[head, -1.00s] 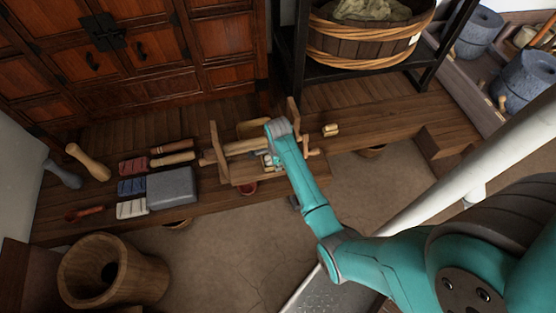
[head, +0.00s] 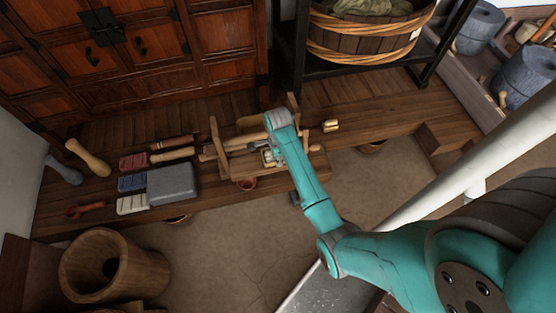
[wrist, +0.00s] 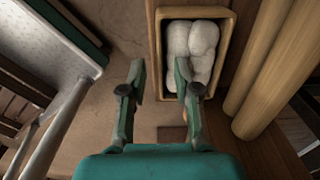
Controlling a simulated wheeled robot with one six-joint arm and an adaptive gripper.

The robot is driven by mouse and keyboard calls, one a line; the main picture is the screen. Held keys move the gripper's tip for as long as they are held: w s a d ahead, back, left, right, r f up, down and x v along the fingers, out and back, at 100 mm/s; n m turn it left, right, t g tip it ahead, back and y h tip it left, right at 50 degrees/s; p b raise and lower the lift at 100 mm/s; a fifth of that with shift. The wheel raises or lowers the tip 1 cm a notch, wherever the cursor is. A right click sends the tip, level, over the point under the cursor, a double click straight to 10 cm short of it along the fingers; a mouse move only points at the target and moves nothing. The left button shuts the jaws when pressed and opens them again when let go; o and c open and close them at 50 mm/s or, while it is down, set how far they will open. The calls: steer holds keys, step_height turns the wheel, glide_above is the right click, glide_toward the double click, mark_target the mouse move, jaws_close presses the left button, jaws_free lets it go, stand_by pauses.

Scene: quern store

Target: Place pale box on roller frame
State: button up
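A small pale wooden box (wrist: 159,50) holding white rounded lumps shows in the wrist view, beside two thick wooden rollers (wrist: 270,60). The roller frame (head: 219,135), with upright wooden ends and rollers between them, stands on the long bench in the head view. My gripper (wrist: 160,80) is open, its fingers apart. Its right finger overlaps the box's near left edge in the picture; I cannot tell whether it touches. In the head view my arm covers part of the frame, and the fingers and most of the box are hard to make out.
A grey block (head: 172,184), brushes and wooden mallets (head: 88,158) lie on the bench left of the frame. A hollow wooden tub (head: 115,265) stands on the floor. A dark rack with a basket (head: 365,40) stands behind, right of the cabinet (head: 130,60).

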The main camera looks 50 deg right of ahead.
step_height(320, 180, up, 10)
steer(key=shift+f, duration=0.25)
steer(key=shift+s+a, duration=0.1)
steer(key=s+a+f+n+t+h, duration=0.1)
steer(key=s+a+f+n+t, duration=0.25)
steer(key=s+a+n, duration=0.35)
steer(key=s+a+f+n+t, duration=0.35)
steer(key=s+a+n, duration=0.25)
steer(key=s+a, duration=0.25)
steer(key=s+a+r+n+t, duration=0.3)
steer(key=s+r+n, duration=0.3)
steer(key=r, duration=0.6)
steer(key=s+a+r+n+t+y, duration=0.1)
steer(key=s+r+n+t, duration=0.3)
steer(key=s+r, duration=0.6)
step_height(320, 180, up, 2)
steer(key=shift+s+a+r+n+t, duration=0.1)
steer(key=shift+s+a+n+t, duration=0.25)
steer(key=shift+a+n, duration=0.55)
